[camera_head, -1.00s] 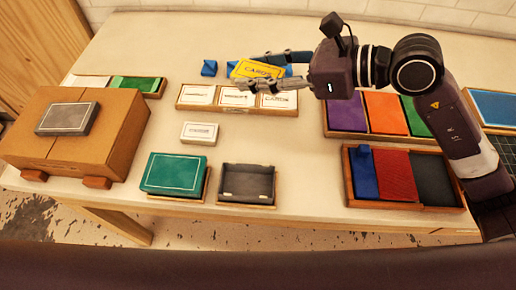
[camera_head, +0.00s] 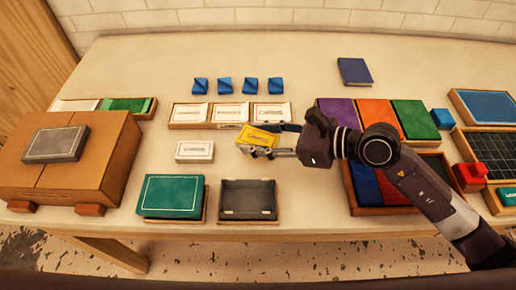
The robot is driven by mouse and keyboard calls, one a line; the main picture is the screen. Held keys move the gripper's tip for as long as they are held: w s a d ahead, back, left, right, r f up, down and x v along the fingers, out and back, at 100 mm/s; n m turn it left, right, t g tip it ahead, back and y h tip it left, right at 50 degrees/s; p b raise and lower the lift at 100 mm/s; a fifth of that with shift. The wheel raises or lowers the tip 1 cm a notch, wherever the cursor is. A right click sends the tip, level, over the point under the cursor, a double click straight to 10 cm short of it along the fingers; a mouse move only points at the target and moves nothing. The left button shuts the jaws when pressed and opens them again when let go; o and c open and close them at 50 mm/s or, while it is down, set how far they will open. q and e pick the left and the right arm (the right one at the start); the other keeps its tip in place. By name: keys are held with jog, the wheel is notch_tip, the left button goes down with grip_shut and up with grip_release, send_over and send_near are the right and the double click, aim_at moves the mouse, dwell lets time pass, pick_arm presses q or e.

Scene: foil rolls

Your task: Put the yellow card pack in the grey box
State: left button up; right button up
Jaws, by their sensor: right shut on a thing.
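My right gripper (camera_head: 272,140) is shut on the yellow card pack (camera_head: 257,137). It holds the pack over the table, in front of the tray of white packs and behind the grey box. The grey box (camera_head: 248,197) is an open, dark grey tray with a wooden edge near the table's front. It looks empty. Part of the pack is hidden by the gripper fingers. My left gripper does not show.
A green box (camera_head: 171,195) stands just left of the grey box. A white card pack (camera_head: 195,151) lies behind it. A wooden tray (camera_head: 200,125) holds white packs. A brown carton (camera_head: 60,165) with a grey pack (camera_head: 57,144) on top stands left. Blue pieces (camera_head: 225,85) stand behind.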

notch_tip(320, 180, down, 5)
jog(key=shift+r, duration=0.1)
dwell(0.4)
jog(key=shift+f+b, duration=0.3)
jog(key=o, duration=1.2)
jog(key=shift+r, duration=0.1)
